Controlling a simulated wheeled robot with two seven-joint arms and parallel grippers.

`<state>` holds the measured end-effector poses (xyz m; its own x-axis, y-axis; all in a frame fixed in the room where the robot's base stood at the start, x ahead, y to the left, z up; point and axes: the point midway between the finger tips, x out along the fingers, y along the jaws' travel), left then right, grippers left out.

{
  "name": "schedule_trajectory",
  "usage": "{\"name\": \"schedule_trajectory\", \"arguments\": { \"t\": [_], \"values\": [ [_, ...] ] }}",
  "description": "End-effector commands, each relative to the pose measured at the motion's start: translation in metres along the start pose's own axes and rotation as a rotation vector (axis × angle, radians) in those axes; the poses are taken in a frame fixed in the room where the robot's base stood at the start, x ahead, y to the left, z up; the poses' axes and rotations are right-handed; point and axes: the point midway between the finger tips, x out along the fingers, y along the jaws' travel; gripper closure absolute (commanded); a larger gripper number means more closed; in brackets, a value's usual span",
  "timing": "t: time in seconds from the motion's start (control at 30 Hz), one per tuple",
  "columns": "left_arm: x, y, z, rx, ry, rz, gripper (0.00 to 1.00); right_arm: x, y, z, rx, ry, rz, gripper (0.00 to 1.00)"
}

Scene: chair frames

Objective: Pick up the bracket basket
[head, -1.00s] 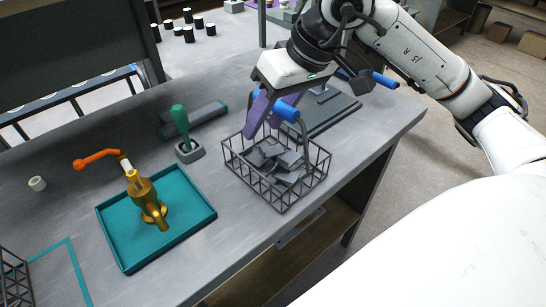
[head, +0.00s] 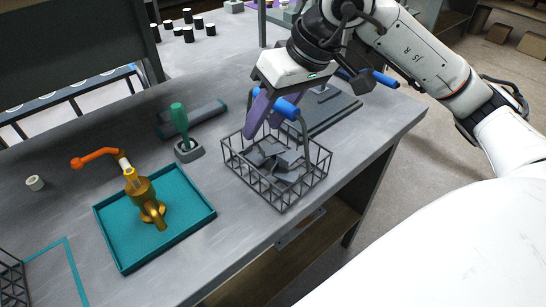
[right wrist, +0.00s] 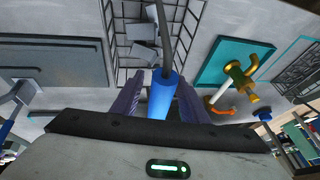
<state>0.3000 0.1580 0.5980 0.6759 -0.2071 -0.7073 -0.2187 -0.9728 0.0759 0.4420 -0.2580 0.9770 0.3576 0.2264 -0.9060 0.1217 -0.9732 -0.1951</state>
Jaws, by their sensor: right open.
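The bracket basket (head: 275,182) is a dark wire basket on the grey workbench, holding several grey brackets (head: 278,158). Its handle stands up and carries a blue grip (head: 286,107). My right gripper (head: 262,118) is at the handle, with its purple fingers on either side of the blue grip. In the right wrist view the blue grip (right wrist: 161,97) lies between the two open fingers (right wrist: 158,100), with gaps showing beside it. The basket wires (right wrist: 190,20) show beyond it. My left gripper is not in view.
Left of the basket are a green-handled tool in a grey holder (head: 188,151) and a teal tray (head: 130,244) with a brass valve (head: 147,200). A dark plate fixture (head: 335,110) stands close behind the basket. Another wire basket (head: 12,280) is at the far left. The bench's front edge is near.

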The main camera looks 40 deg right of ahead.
Motion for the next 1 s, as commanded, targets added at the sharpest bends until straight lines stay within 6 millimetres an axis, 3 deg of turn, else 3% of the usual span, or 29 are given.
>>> {"name": "schedule_trajectory", "arguments": {
  "t": [0.13,0.37,1.0],
  "values": [
    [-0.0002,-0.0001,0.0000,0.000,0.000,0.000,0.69,-0.0002,0.0001,0.0000,0.000,0.000,0.000,0.61],
    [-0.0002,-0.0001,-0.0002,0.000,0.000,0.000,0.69,-0.0001,0.0000,0.0000,0.000,0.000,0.000,1.00],
    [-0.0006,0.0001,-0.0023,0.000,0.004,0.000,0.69,-0.0001,-0.0002,0.0000,0.000,0.000,-0.001,1.00]
  ]
}}
